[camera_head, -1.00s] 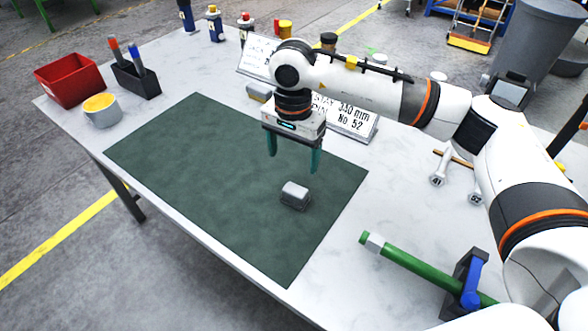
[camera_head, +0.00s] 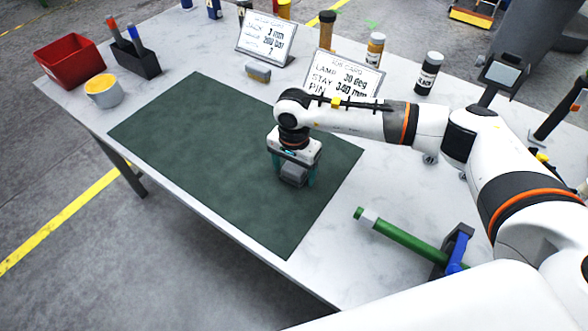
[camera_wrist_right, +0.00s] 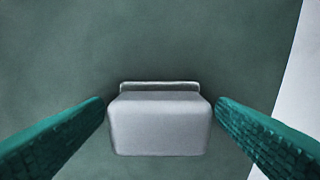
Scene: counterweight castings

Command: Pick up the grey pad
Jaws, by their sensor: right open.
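The grey pad (camera_head: 293,174) is a small rounded block lying on the dark green mat (camera_head: 210,150). In the right wrist view the grey pad (camera_wrist_right: 160,124) sits between two teal fingers, with a thin lighter edge along its far side. My right gripper (camera_head: 292,178) is lowered over the pad with one finger on each side. It is open; in the wrist view (camera_wrist_right: 160,115) the left finger is close to the pad and a narrow gap shows at the right. My left gripper is not in view.
A green rod (camera_head: 405,240) with a blue-and-black clamp lies right of the mat. Two job cards (camera_head: 265,38) and several bottles stand at the back. A red bin (camera_head: 70,60), a dark pen holder (camera_head: 136,66) and a yellow-topped cup (camera_head: 104,90) are at the left.

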